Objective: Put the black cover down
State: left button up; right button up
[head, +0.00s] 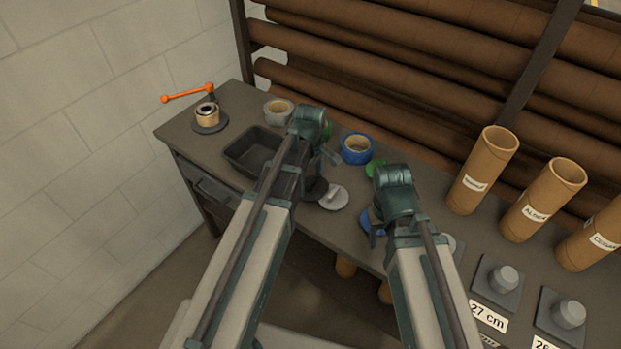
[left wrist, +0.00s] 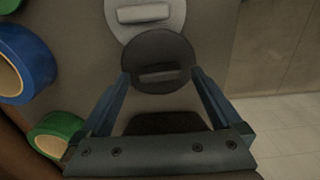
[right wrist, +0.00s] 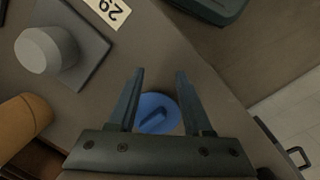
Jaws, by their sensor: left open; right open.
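The black cover (left wrist: 157,60), a dark disc with a bar handle, lies in front of my left gripper (left wrist: 160,74) in the left wrist view. It overlaps the edge of a grey cover (left wrist: 146,17). My left gripper is open, its fingers on either side of the black cover's near part. In the head view the black cover (head: 315,190) is partly hidden by my left arm, beside the grey cover (head: 335,198). My right gripper (right wrist: 160,72) is open, with a blue cover (right wrist: 158,112) showing between its fingers.
A black tray (head: 246,168) stands left of my left arm. Tape rolls, grey (head: 278,111) and blue (head: 357,149), sit towards the back. Cardboard tubes (head: 483,171) stand at the right, with labelled grey blocks (head: 497,285) in front.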

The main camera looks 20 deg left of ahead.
aim_at(310, 182)
pick_arm(q)
notch_tip(310, 182, up, 12)
jog(key=p, duration=1.2)
jog(key=s+d+m+y, duration=0.1)
jog(key=s+d+m, duration=0.9)
jog(key=s+m, duration=0.4)
jog(key=m, duration=0.3)
jog(key=shift+s+d+m, duration=0.15)
jog(key=shift+d+m, duration=0.1)
jog(key=shift+m, duration=0.15)
